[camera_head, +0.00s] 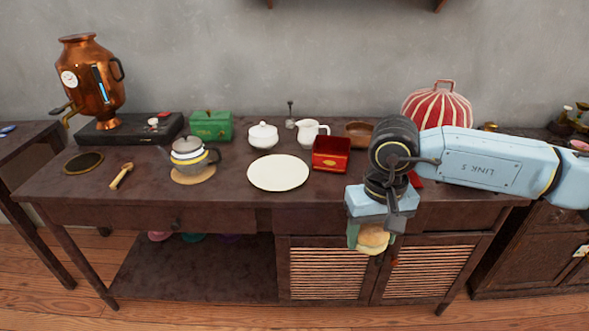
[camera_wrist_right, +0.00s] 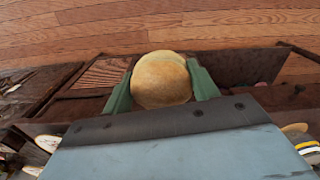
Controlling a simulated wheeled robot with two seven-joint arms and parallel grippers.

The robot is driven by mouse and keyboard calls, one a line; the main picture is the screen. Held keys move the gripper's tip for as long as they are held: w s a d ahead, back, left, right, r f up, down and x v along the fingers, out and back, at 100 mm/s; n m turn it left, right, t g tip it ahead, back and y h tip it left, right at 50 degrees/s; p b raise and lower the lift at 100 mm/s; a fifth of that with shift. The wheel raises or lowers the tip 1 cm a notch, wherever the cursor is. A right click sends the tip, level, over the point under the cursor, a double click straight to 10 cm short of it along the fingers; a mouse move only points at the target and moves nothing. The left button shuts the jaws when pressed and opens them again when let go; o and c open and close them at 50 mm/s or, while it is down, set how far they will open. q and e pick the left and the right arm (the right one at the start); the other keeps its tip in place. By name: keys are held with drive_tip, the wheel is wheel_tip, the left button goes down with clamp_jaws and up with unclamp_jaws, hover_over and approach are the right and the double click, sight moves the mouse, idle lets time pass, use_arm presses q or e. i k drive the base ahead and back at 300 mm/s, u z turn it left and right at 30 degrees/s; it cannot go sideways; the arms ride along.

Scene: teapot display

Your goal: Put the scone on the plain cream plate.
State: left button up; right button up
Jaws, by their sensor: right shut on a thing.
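The scone (camera_head: 372,239) is round and golden, and my right gripper (camera_head: 374,236) holds it in front of the table's front edge, right of the plate. In the right wrist view the scone (camera_wrist_right: 161,79) sits between the two green fingers of the right gripper (camera_wrist_right: 162,84), with a finger against each side. The plain cream plate (camera_head: 278,173) lies flat and empty at the middle of the table. My left gripper is not in view.
On the dark table (camera_head: 240,190) a red box (camera_head: 331,155), a white jug (camera_head: 312,133) and a white lidded bowl (camera_head: 263,136) stand behind the plate. The table front before the plate is clear.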

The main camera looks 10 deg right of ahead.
sight(279, 172)
drive_tip(key=u, duration=0.05)
drive_tip(key=i, duration=1)
drive_tip(key=u, duration=0.7)
